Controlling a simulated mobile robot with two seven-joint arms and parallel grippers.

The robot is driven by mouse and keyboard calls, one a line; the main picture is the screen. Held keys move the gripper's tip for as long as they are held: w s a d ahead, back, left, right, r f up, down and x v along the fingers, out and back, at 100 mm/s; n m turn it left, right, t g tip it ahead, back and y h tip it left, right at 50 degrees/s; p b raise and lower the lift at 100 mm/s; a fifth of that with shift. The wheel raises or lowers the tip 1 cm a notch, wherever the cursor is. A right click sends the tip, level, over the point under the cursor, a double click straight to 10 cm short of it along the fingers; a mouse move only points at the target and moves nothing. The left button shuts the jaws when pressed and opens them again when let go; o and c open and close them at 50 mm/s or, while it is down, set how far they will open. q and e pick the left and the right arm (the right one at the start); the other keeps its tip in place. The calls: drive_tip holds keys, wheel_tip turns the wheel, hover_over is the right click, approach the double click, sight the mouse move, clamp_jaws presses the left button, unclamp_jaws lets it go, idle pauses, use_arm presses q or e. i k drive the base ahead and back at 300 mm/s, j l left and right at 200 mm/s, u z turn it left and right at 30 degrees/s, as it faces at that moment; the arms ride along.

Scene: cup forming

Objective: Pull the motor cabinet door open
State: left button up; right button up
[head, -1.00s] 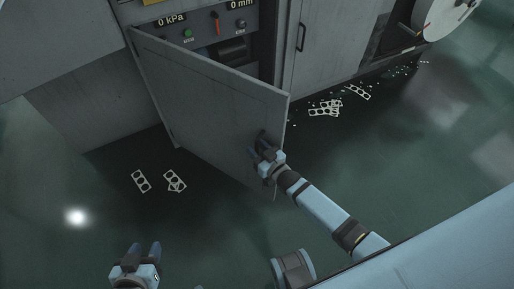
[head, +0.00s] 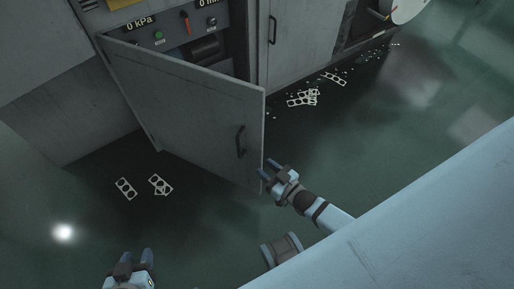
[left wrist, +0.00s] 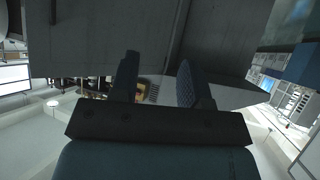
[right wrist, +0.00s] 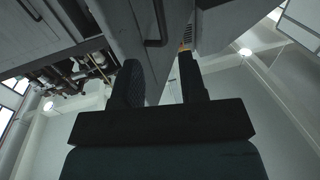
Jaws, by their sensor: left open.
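The grey motor cabinet door (head: 185,105) stands swung well out from the cabinet, hinged on its left side. Its dark bar handle (head: 240,141) is near the free edge, and no gripper is on it. My right gripper (head: 272,170) is open and empty, just beyond the door's free edge, to the lower right of the handle. In the right wrist view a dark handle (right wrist: 160,28) shows above the spread fingers (right wrist: 160,80). My left gripper (head: 136,256) is open and empty at the bottom left, in front of the door and apart from it.
Inside the cabinet is a control panel (head: 160,33) with gauges and a red lever. A second, shut cabinet door (head: 295,40) is to the right. Punched metal strips (head: 125,188) lie on the green floor, more by the right cabinet (head: 303,98).

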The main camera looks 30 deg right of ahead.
sight(214, 121)
drive_tip(key=i+l+u, duration=0.15)
drive_tip(key=l, duration=0.3)
drive_tip(key=l+u, duration=0.15)
drive_tip(key=l, duration=0.3)
drive_tip(key=i+l+u, duration=0.15)
drive_tip(key=l, duration=0.35)
drive_tip(key=k+l+u, duration=0.3)
drive_tip(key=i+j, duration=0.05)
drive_tip(key=i, duration=0.05)
